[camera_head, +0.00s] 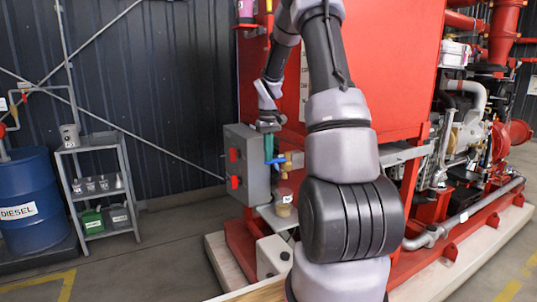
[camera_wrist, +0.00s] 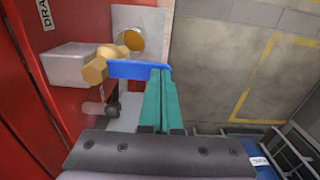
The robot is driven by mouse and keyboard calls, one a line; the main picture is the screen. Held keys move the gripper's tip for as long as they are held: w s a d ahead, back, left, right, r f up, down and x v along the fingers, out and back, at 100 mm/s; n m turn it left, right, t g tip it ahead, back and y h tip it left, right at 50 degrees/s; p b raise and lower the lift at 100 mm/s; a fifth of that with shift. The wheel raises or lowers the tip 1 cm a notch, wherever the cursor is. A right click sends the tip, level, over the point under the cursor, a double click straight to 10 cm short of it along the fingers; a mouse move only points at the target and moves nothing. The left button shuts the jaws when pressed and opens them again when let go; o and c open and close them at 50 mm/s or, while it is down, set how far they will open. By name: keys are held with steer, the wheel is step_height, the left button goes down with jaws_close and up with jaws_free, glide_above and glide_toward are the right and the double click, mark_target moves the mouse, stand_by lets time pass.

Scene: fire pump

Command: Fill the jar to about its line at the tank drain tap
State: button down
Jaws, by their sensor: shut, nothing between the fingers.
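The brass drain tap (camera_wrist: 97,70) stands out from the red tank, and its blue lever (camera_wrist: 138,70) points right, away from the tank. In the head view the tap (camera_head: 291,160) is partly hidden behind my arm. My gripper (camera_wrist: 158,76) has teal fingers, shut with nothing between them, with tips against or very near the lever's free end; contact is uncertain. The gripper also shows in the head view (camera_head: 268,150). The jar (camera_head: 284,203) sits on a small platform below the tap, with brownish contents and a white label; its line is not readable. An amber round (camera_wrist: 131,39) in the wrist view is probably this jar.
A grey box with red switches (camera_head: 246,165) stands close left of the gripper. A grey rack (camera_head: 105,200) with small vessels and a blue diesel drum (camera_head: 28,210) stand at left. The floor between is clear. The red engine skid (camera_head: 450,245) lies at right.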

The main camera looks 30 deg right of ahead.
steer(key=shift+a+f+h, duration=0.25)
steer(key=shift+f+h, duration=0.15)
steer(key=shift+h, duration=0.25)
steer(key=shift+a+f+h, duration=0.25)
steer(key=shift+f+h, duration=0.1)
steer(key=shift+h, duration=0.3)
steer(key=shift+f+h, duration=0.25)
steer(key=shift+h, duration=0.05)
steer(key=shift+f, duration=0.35)
steer(key=shift+r, duration=0.9)
steer(key=d+v, duration=0.1)
steer(key=v, duration=1.2)
steer(key=shift+d+r, duration=0.25)
steer(key=shift+r, duration=0.35)
